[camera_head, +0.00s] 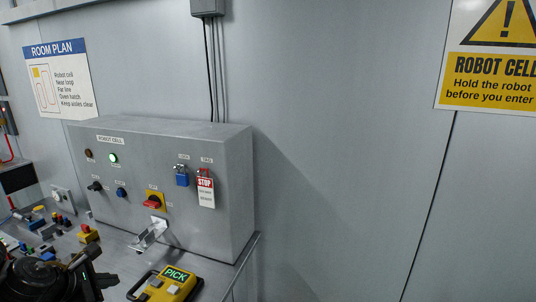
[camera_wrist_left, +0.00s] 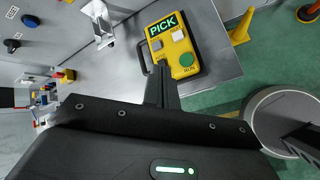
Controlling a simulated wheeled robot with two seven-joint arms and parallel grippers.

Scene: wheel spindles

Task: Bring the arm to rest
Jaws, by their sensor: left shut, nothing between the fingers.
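My left gripper (camera_head: 98,282) is at the bottom left of the head view, over the front of the bench and left of the yellow pendant. In the left wrist view its dark fingers (camera_wrist_left: 161,72) are together with nothing between them. The yellow pendant (camera_head: 158,292) has a lit green PICK display and lies on the bench. The pendant also shows in the left wrist view (camera_wrist_left: 183,62), just beyond the fingertips; I cannot tell how far apart they are. My right gripper is in neither view.
A grey control box (camera_head: 126,179) with a red switch, blue padlock and STOP tag stands on the bench (camera_head: 226,279). A metal bracket (camera_head: 149,234) stands before it. Small buttons and parts crowd the left. A yellow cone (camera_wrist_left: 242,27) stands on the green floor (camera_wrist_left: 226,98).

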